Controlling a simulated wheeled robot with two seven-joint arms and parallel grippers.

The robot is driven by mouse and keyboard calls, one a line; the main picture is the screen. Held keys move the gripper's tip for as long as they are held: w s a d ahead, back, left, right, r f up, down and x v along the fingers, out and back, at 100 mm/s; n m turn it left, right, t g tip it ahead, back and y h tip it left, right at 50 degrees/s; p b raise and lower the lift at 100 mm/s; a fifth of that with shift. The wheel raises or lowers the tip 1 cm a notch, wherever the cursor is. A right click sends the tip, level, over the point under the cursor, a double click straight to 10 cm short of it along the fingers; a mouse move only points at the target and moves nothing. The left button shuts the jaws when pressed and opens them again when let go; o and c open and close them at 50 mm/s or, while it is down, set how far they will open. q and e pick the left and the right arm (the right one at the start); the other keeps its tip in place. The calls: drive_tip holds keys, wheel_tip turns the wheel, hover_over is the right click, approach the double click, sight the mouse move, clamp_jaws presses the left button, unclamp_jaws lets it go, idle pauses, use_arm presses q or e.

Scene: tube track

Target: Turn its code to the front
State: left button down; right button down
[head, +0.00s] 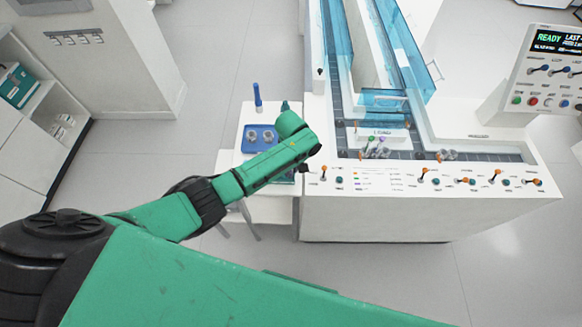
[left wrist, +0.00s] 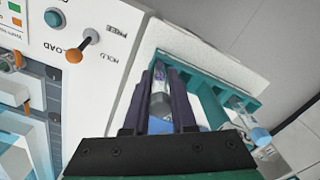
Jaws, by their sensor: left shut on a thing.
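My left gripper (left wrist: 166,80) shows in the left wrist view, its two dark fingers shut on a clear sample tube (left wrist: 159,104). Part of the tube lies hidden between the fingers. Small marks show near its far end, but I cannot tell whether they are its code or which way that faces. A teal rack (left wrist: 213,103) stands beside the fingers, and another clear tube with a light blue end (left wrist: 258,135) is at its right side. In the head view my green left arm hides the gripper and the held tube. My right gripper is in neither view.
A machine (head: 420,205) with blue-walled tracks and orange-knobbed levers stands right of my arm. One lever (left wrist: 83,48) is close to the gripper. A blue tray (head: 248,146) with two round wells and a blue pen-like object (head: 257,97) are on the white side table.

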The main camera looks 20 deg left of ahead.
use_arm(q)
drive_tip(key=shift+f, duration=0.1)
drive_tip(key=c, duration=0.7)
unclamp_jaws()
drive_tip(key=shift+o, duration=0.2)
wheel_tip(320, 180, up, 15)
drive_tip(key=shift+f+b, duration=0.2)
drive_tip(key=shift+b, duration=0.15)
